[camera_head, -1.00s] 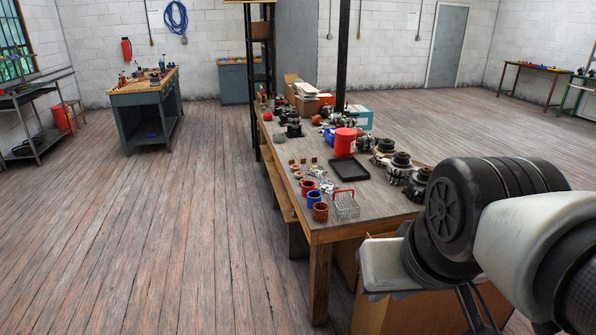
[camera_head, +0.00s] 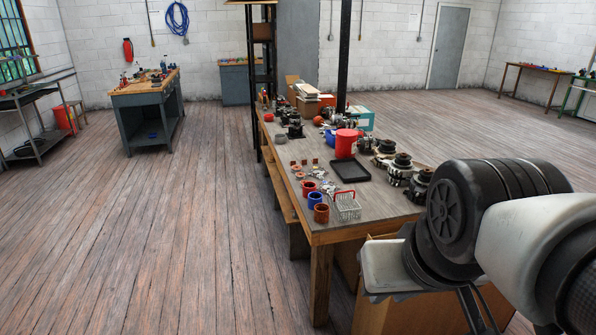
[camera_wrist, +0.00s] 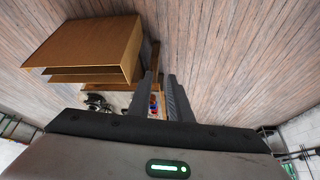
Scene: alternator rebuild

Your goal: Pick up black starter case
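Several dark machine parts stand on the long workbench (camera_head: 385,207). A black part (camera_head: 295,130) sits near its middle left, and black-topped round parts (camera_head: 402,165) stand along its right edge. I cannot tell for certain which one is the black starter case. My gripper (camera_wrist: 160,80) shows in the wrist view with its two dark fingers apart and nothing held. It is away from the bench parts, with red and blue cups visible far off between the fingers. In the head view my arm covers the lower right, beside the bench's near end.
A black tray (camera_head: 350,172), red container (camera_head: 345,143), wire basket (camera_head: 347,207) and blue cup (camera_head: 314,200) crowd the bench. A black post (camera_head: 343,55) and shelf rack (camera_head: 266,60) rise beside it. Open wooden floor (camera_head: 150,240) lies left. A wooden cabinet (camera_wrist: 95,45) shows in the wrist view.

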